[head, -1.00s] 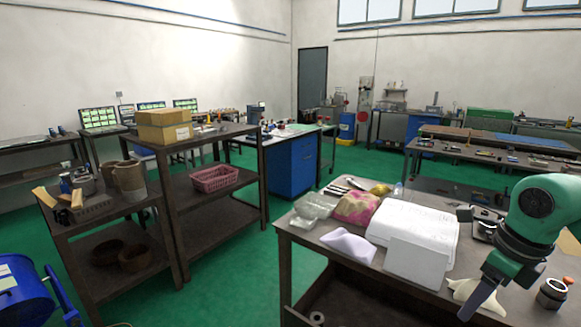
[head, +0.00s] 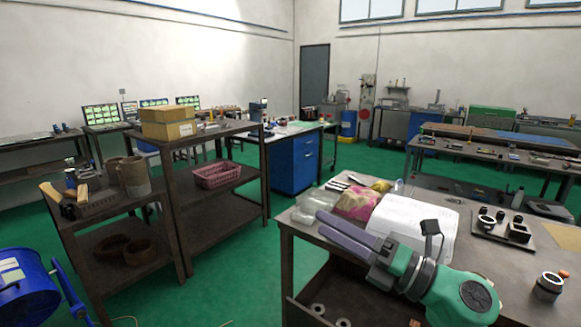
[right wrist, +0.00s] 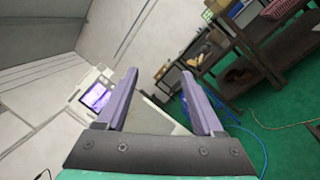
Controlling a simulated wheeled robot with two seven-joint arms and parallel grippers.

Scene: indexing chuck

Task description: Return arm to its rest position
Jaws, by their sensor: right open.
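My right arm reaches in over the table from the lower right in the head view. Its gripper (head: 332,228) has two purple-grey fingers pointing left and up, above the near left part of the table (head: 510,275). The same gripper (right wrist: 160,100) shows in the right wrist view with its fingers spread and nothing between them. My left gripper does not show.
A fixture plate (head: 503,230) with dark round parts and a ring-shaped part (head: 548,287) stand on the table to the right. A pink-patterned bag (head: 356,203) and clear trays (head: 310,203) lie near the fingers. A shelf holds a pink basket (head: 217,175). Green floor is free between.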

